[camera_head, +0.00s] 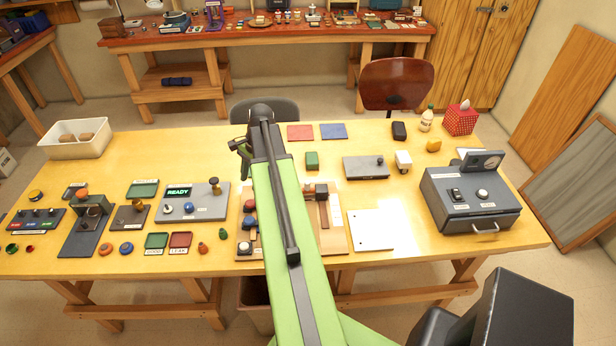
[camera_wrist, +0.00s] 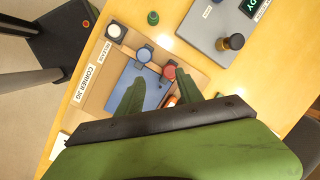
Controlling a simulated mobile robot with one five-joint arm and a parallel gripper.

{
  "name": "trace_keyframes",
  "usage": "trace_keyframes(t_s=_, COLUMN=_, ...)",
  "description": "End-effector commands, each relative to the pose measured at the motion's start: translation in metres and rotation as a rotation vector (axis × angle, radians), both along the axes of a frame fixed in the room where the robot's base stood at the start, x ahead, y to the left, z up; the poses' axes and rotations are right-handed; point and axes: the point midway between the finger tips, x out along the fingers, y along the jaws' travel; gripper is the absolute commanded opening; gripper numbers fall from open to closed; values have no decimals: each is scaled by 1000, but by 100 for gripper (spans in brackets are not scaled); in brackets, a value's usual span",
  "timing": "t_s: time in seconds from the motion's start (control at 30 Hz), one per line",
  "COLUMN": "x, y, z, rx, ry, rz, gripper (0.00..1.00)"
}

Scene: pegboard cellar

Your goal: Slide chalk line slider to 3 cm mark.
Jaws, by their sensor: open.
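A board (camera_head: 333,241) lies right of my green arm in the head view, with a pale strip (camera_head: 336,212) that looks like a scale. A small dark brown block (camera_head: 321,191), probably the chalk line slider, sits at the board's far end. Marks and the slider's reading are too small to read. My arm covers the board's left part. In the wrist view my gripper (camera_wrist: 160,92) is open, its two green fingers apart over the corner jig (camera_wrist: 117,78). The slider is not clearly visible there. My arm hides the fingertips in the head view.
The jig carries a blue plate (camera_wrist: 139,87), a blue knob (camera_wrist: 145,54), a red knob (camera_wrist: 169,71) and a white release button (camera_wrist: 115,31). A white sheet (camera_head: 371,231) and a grey box (camera_head: 470,205) lie to the right. A grey ready panel (camera_head: 205,207) stands left.

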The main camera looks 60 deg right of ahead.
Motion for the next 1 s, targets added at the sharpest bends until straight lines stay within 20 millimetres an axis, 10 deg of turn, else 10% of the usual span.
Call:
trace_keyframes(t_s=0.1, x=-63, y=-105, z=25, rx=85, ry=2, rz=-404, gripper=43)
trace_keyframes(t_s=0.3, x=-150, y=-193, z=42, rx=191, ry=-1, rz=-829, gripper=43)
trace_keyframes(t_s=0.67, x=-170, y=-208, z=36, rx=217, ry=-2, rz=-922, gripper=43)
trace_keyframes(t_s=1.0, x=-152, y=-198, z=-22, rx=216, ry=-2, rz=-919, gripper=43)
